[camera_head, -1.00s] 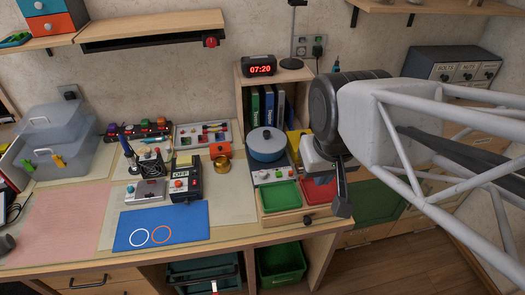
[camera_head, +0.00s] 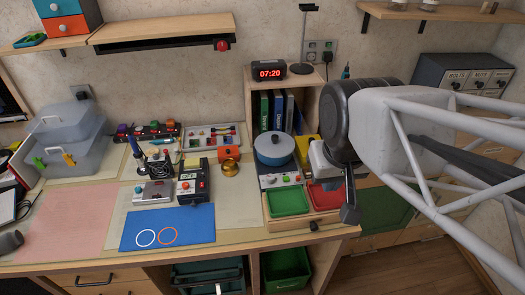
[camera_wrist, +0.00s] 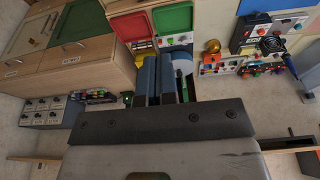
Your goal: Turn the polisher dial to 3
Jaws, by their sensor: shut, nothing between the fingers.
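I cannot tell for sure which device is the polisher. A black box reading OFF (camera_head: 192,186) with a red knob or button stands at the middle of the workbench. An orange box (camera_head: 229,155) with a dark knob stands behind to the right. The numbers on any dial are too small to read. My gripper (camera_head: 349,214) is shut and empty, hanging over the right end of the bench near the red tray, well right of these devices. The black box also shows in the wrist view (camera_wrist: 248,37).
A green tray (camera_head: 288,203) and a red tray (camera_head: 325,197) lie at the bench's right end. A blue pot (camera_head: 273,148) stands on a small stove behind them. A blue mat (camera_head: 190,228) lies flat in front of the devices. A shelf (camera_head: 165,32) overhangs the back.

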